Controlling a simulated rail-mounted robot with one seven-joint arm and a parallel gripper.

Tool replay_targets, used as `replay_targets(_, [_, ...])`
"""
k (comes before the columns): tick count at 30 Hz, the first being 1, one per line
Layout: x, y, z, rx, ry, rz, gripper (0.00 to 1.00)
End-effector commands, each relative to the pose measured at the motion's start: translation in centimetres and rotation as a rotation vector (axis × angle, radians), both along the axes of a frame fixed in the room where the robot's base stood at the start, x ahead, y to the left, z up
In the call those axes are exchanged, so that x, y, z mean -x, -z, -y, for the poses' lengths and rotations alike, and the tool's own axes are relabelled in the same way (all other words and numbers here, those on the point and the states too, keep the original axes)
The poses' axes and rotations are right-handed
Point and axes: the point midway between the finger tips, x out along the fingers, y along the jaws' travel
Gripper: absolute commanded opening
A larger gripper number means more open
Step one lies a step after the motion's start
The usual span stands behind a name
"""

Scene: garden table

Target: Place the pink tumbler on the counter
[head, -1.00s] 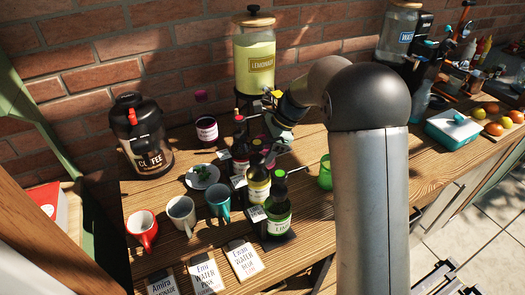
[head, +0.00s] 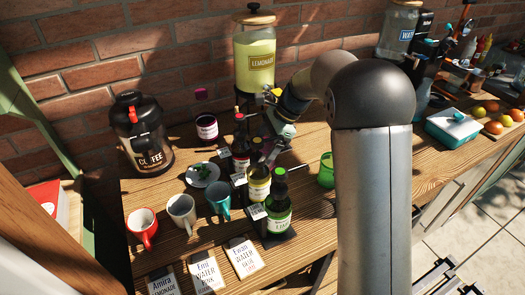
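My gripper (head: 282,143) is low over the wooden counter (head: 310,142), just in front of the lemonade dispenser and behind the row of bottles. I cannot make out a pink tumbler; the bottles and my gripper hide much of that spot. The gap between my fingers is too small and shadowed to read, so whether they hold anything is unclear. A green tumbler (head: 326,172) stands on the counter to the right of my gripper, partly beside my arm.
The lemonade dispenser (head: 255,58) stands behind my gripper. Several dark bottles, one green-labelled (head: 278,212), crowd in front. Red (head: 142,226), white (head: 182,211) and teal (head: 219,199) mugs stand front left, by name cards (head: 243,257). A coffee urn (head: 143,138) is at left.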

Motion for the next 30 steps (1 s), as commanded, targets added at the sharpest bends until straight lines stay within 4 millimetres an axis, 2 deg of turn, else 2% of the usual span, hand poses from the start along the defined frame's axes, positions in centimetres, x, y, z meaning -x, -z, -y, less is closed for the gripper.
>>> replay_targets(2, [-0.4,-1.5,1.0,0.002,0.004,0.005,0.8])
replay_targets(9, [-2.1,-1.2,6.9,0.002,0.008,0.0,0.8])
replay_targets(15, [-3.2,-1.3,10.5,0.001,0.004,0.0,0.8])
replay_targets(21, [-3.7,-1.4,12.2,0.0,0.003,-0.001,0.8])
replay_targets(30, [-3.8,-1.4,12.4,0.001,0.002,0.0,0.8])
